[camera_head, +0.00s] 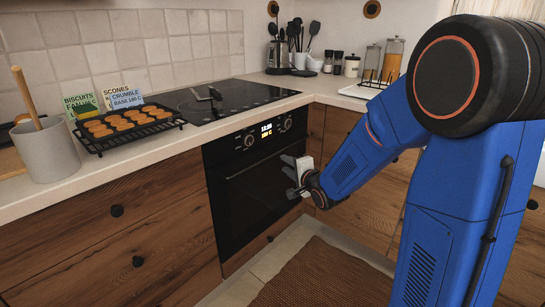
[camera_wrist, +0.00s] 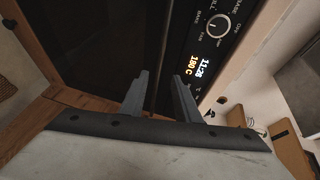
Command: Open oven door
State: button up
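The black built-in oven has a closed door (camera_head: 245,205) with a dark bar handle (camera_head: 252,167) along its top, below the lit control panel (camera_head: 266,133). My gripper (camera_head: 291,174) is at the right part of the oven front, close to the handle's right end. In the wrist view, the fingers of my gripper (camera_wrist: 160,80) are apart with nothing clamped. The dark door glass (camera_wrist: 95,40) lies left of them and the panel (camera_wrist: 208,50) right. A dark bar runs toward the gap between the fingers; I cannot tell whether they touch it.
A black rack of baked goods (camera_head: 125,125) stands on the counter, beside a grey utensil pot (camera_head: 47,150). Wooden drawers (camera_head: 120,225) flank the oven. A brown woven mat (camera_head: 322,275) lies on the floor before it. The space in front of the door looks clear except for my arm.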

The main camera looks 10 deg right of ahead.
aim_at(272, 155)
jog(key=x, duration=1.3)
jog(key=shift+f, duration=0.1)
jog(key=shift+c, duration=0.2)
grip_shut()
